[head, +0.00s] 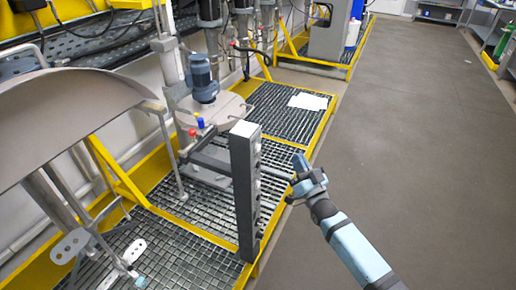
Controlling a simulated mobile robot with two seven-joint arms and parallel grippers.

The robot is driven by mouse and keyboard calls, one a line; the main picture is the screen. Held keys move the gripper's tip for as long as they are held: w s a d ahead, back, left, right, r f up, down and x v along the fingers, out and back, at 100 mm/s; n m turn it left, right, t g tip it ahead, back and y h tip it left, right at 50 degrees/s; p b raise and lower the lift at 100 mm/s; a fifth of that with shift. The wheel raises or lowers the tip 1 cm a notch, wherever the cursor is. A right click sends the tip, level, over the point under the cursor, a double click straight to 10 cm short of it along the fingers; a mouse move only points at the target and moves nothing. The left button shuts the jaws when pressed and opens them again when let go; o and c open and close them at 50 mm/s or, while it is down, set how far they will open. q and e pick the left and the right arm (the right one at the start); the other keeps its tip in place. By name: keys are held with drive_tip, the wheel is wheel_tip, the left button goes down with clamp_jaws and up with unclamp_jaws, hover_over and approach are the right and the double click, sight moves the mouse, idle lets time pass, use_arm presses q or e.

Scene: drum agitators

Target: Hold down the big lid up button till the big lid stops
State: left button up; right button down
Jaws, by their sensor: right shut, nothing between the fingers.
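A tall grey control post (243,190) stands at the edge of the yellow-framed grating, with several small buttons down its right-hand face. Their labels are too small to read, so I cannot tell which is the big lid up button. My right gripper (291,180) is shut and empty, just right of the post at about mid-height, pointing toward the button face. I cannot tell whether its tips touch a button. A large curved metal lid (60,105) shows at the left, cut off by the picture edge. My left gripper is not in view.
A smaller lid with a blue motor (203,78) stands behind the post. Yellow rails edge the metal grating (185,245). A white sheet (308,102) lies on the grating farther back. The grey floor (420,150) to the right is clear.

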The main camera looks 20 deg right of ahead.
sight(257, 148)
drive_tip(key=w+a+b, duration=0.2)
drive_tip(key=w+a, duration=0.4)
drive_tip(key=shift+w, duration=0.35)
idle(0.7)
drive_tip(key=shift+d, duration=0.1)
idle(0.7)
drive_tip(key=shift+b, duration=0.3)
drive_tip(key=shift+w+a, duration=0.3)
drive_tip(key=shift+a, duration=0.05)
idle(0.7)
